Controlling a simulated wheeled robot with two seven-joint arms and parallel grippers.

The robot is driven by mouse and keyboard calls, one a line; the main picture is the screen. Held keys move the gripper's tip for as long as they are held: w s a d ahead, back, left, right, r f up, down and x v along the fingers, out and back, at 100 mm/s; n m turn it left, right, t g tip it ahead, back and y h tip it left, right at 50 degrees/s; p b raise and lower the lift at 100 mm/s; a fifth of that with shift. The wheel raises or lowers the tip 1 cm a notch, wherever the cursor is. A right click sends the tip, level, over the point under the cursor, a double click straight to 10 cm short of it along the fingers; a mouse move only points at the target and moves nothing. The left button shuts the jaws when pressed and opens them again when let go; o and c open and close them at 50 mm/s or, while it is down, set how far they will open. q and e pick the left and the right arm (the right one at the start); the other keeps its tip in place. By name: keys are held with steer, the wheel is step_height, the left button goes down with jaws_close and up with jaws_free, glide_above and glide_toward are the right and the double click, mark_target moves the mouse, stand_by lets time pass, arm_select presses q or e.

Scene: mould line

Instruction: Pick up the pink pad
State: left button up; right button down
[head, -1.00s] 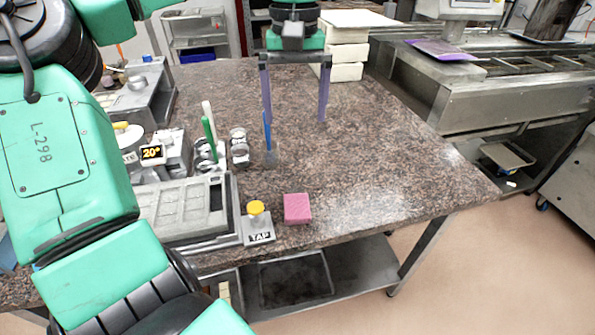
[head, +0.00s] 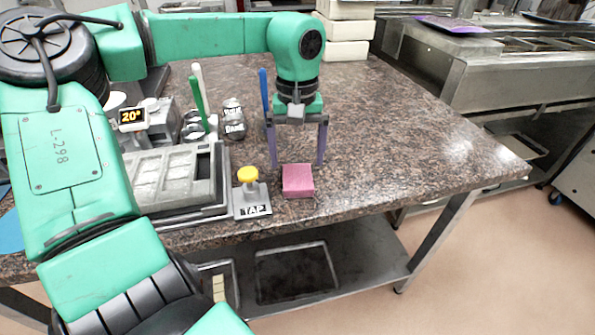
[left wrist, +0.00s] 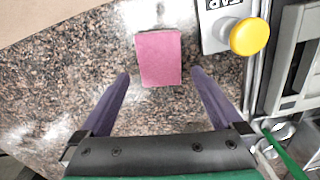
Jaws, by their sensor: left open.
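The pink pad (head: 298,181) is a small block lying on the speckled stone table near its front edge, just right of the TAP stand. My left gripper (head: 298,165) is open and empty, pointing down, behind and above the pad in the head view. In the left wrist view the pad (left wrist: 159,58) lies ahead of the fingertips, roughly between the lines of the two purple fingers (left wrist: 160,78). The fingers do not touch it. My right gripper is not in view.
The TAP stand with its yellow knob (head: 247,175) stands close left of the pad. A grey mould tray (head: 172,180), several small jars (head: 233,118) and upright green, white and blue tools (head: 264,90) stand further left. The table (head: 420,140) is clear to the right.

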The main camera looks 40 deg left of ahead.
arm_select(q)
step_height(320, 180, down, 4)
steer(key=shift+f, duration=0.2)
steer(key=shift+r, duration=0.1)
steer(key=c, duration=1.2)
step_height(320, 180, up, 14)
steer(key=p, duration=0.1)
step_height(320, 180, up, 14)
steer(key=p, duration=0.3)
glide_above(297, 174)
